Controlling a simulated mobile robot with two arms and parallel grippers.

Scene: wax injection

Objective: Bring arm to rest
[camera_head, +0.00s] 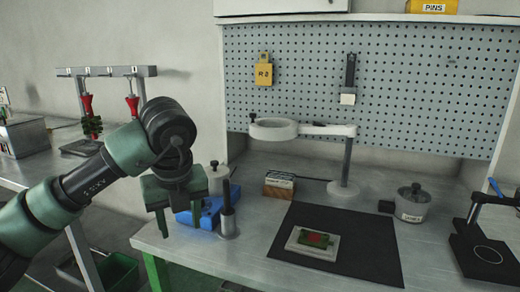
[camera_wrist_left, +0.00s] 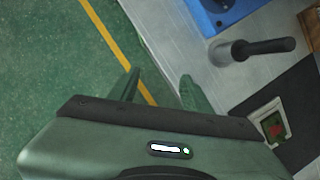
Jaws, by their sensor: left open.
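My left arm comes in from the left in the head view. Its green gripper (camera_head: 180,226) points down near the left end of the workbench (camera_head: 240,262), beside a blue block. The two fingers are apart with nothing between them. In the left wrist view the fingers (camera_wrist_left: 160,90) are also apart, with green floor and the bench edge below them. My right gripper is in neither view.
Close to the gripper are a blue block (camera_head: 212,208) and a metal post on a round base (camera_head: 228,222). A black mat (camera_head: 360,254) carries a pale tray (camera_head: 296,249) with a green and red piece. A ring lamp (camera_head: 345,165) stands behind.

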